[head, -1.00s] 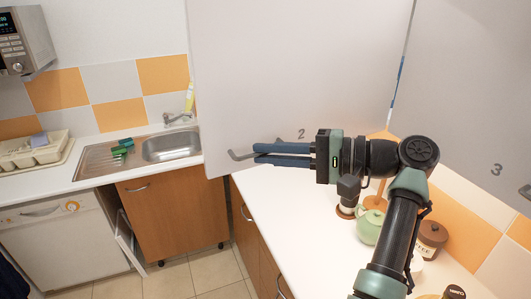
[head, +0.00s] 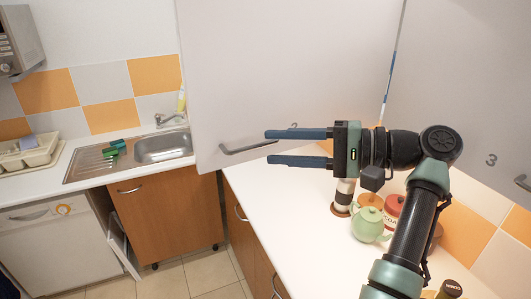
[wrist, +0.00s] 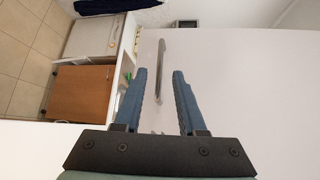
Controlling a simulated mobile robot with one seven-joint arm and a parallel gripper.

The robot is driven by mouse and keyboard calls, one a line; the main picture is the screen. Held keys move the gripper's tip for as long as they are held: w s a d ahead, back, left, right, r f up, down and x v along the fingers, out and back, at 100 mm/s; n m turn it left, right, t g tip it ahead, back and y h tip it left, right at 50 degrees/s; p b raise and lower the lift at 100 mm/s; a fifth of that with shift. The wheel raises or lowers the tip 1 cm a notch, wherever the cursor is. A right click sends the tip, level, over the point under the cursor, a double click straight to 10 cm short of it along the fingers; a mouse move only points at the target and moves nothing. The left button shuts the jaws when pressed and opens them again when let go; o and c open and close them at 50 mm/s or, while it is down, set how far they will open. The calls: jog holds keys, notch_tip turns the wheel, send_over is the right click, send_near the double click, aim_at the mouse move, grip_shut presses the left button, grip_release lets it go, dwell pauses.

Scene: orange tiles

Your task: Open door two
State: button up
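Door two is a large plain light-grey panel (head: 290,70) with a "2" near its lower edge, partly covered by my gripper in the head view. It stands at an angle to the door marked 3 and reaches out over the counter. Its grey bar handle (head: 248,147) is near the lower left corner. My gripper (head: 268,147) is open and empty, its blue fingers pointing left. The handle's right end shows between the fingertips. In the wrist view, the handle (wrist: 161,60) lies ahead of and between the spread fingers (wrist: 160,72); I see no grip on it.
Door three (head: 465,80) is at the right. Below are a white counter (head: 265,205) with a green teapot (head: 368,224) and a red canister (head: 393,208). A sink (head: 163,147) and dish rack (head: 30,152) are at the left. The floor in front is clear.

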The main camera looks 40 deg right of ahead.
jog(key=b+v, duration=0.3)
jog(key=v, duration=0.6)
jog(key=shift+d, duration=0.25)
jog(key=shift+s, duration=0.15)
